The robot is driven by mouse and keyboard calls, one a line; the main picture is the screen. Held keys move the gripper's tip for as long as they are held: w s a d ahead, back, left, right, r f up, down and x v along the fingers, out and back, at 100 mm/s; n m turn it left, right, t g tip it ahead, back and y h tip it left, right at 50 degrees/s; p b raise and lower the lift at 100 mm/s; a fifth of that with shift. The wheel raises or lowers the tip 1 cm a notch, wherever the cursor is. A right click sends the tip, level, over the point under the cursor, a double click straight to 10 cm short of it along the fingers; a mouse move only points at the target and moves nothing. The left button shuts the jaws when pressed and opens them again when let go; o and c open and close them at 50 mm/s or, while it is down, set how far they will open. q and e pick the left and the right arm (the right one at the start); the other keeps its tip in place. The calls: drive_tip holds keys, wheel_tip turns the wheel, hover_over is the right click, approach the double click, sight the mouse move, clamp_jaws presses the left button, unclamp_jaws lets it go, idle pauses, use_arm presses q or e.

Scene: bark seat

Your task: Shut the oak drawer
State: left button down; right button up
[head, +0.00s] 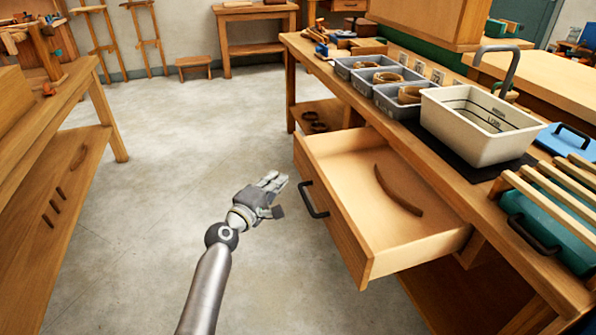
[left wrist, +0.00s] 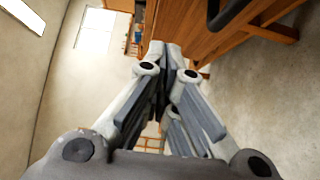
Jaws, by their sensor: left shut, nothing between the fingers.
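The oak drawer (head: 345,240) is pulled well out of the long workbench in the head view, and its inside shows. Its black bar handle (head: 312,199) is on the front panel. A curved brown wood strip (head: 398,192) lies in the drawer. My left gripper (head: 276,182) is shut and empty, just left of the drawer front and near the handle, with a gap between them. Its closed fingers also show in the left wrist view (left wrist: 165,95), with wooden furniture beyond them. My right gripper is not in view.
The workbench top (head: 328,75) carries grey bins (head: 358,66), a white basin (head: 470,125) and a rack of wooden slats (head: 545,195). Another wooden bench (head: 60,130) stands at the left. The concrete floor (head: 175,170) between the benches is clear.

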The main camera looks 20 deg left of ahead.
use_arm(q)
drive_tip(key=b, duration=0.1)
approach(307, 159)
drive_tip(key=w+a, duration=0.2)
drive_tip(key=a, duration=0.1)
drive_tip(key=w+d, duration=0.1)
drive_tip(key=d, duration=0.1)
drive_tip(key=w+d, duration=0.1)
drive_tip(key=shift+w+d, duration=0.3)
drive_tip(key=shift+d, duration=0.1)
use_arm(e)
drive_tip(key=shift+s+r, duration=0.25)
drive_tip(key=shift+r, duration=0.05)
